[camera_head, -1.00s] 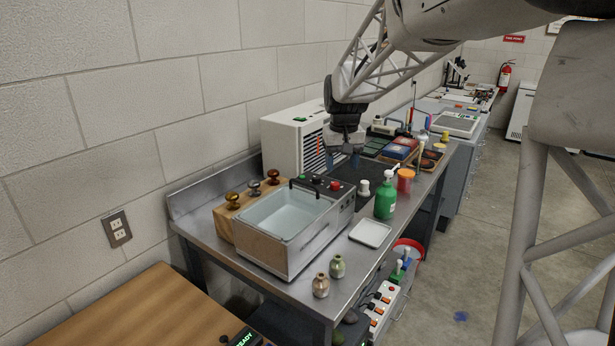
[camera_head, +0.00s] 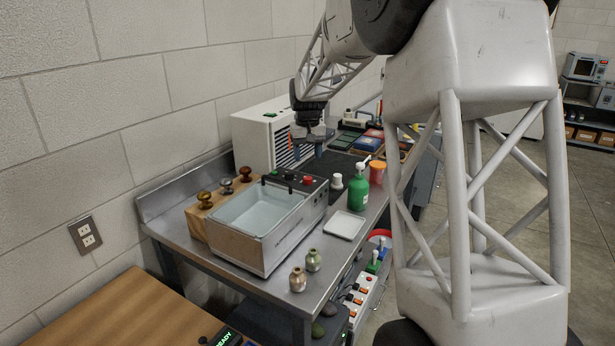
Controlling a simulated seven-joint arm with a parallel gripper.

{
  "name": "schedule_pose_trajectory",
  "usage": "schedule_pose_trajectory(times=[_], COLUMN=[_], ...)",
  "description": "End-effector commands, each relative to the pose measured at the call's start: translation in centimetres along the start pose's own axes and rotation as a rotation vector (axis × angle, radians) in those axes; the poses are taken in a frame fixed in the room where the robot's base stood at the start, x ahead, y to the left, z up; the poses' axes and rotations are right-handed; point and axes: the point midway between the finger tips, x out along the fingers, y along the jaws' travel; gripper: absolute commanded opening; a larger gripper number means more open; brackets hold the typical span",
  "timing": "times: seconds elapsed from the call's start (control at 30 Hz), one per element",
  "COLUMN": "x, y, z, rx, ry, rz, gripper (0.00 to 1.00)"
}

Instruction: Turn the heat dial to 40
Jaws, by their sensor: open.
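A water bath (camera_head: 262,238) with a clear-filled basin stands on the steel bench. Its control panel (camera_head: 312,192) at the far end carries a red knob (camera_head: 308,181), black knobs and a small green part. Dial markings are too small to read, so I cannot tell which knob is the heat dial or its setting. My gripper (camera_head: 307,153) is open and empty, pointing down above and behind the panel in the picture. It appears apart from the knobs, though its exact height is unclear.
A white vented unit (camera_head: 258,143) stands behind the bath. A green bottle (camera_head: 361,190), a white tray (camera_head: 345,225) and an orange-red jar (camera_head: 377,172) are to the right. Stamps with round handles (camera_head: 206,199) stand at left. Two small vases (camera_head: 298,279) are near the front edge.

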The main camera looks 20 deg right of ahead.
Motion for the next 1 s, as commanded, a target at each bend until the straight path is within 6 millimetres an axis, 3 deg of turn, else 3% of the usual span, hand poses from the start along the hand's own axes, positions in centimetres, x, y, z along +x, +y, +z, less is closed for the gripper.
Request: schedule_pose_trajectory(times=[0.33, 0.8, 1.0], x=[1.2, 6.4, 7.7], y=[0.0, 0.0, 0.0], z=[0.0, 0.0, 0.0], rx=[0.000, 0.000, 0.000], ry=[-0.001, -0.001, 0.000], rz=[0.000, 0.000, 0.000], gripper=[0.56, 0.56, 0.56])
